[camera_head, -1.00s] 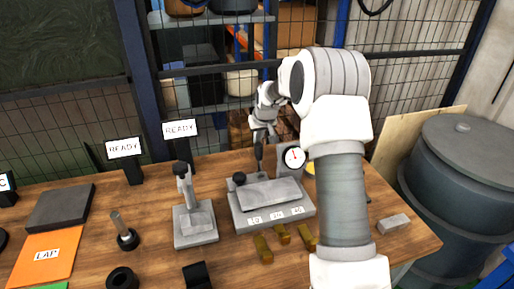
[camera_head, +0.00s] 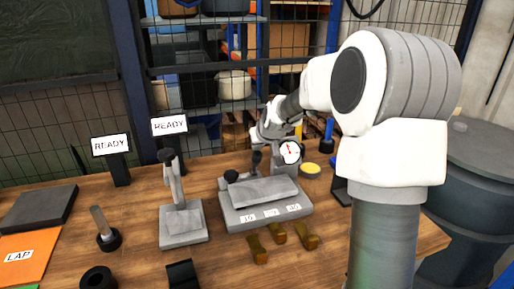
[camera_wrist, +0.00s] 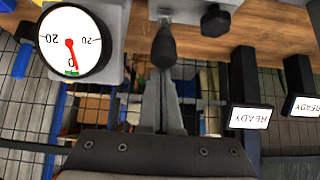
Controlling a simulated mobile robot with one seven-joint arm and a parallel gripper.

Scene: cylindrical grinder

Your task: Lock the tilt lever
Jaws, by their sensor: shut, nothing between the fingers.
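The tilt lever (camera_head: 257,160) has a dark handle and stands upright at the back of a grey fixture (camera_head: 240,213) with a tilted top plate. In the wrist view the lever's black handle (camera_wrist: 165,45) is right at the tips of my gripper (camera_wrist: 163,72). The fingers are together with nothing between them; I cannot tell whether they touch the handle. In the head view my gripper (camera_head: 262,143) is behind and just above the lever, small and partly hidden. A dial gauge (camera_head: 290,152) stands right of the lever and shows large in the wrist view (camera_wrist: 72,40).
A black round knob (camera_head: 231,176) sits on the fixture's left. Several brass-coloured pieces (camera_head: 279,233) lie in front. A grey stand (camera_head: 183,224) is to the left, with READY signs (camera_head: 169,125) behind. A yellow disc (camera_head: 311,169) lies to the right. A wire-mesh fence closes the back.

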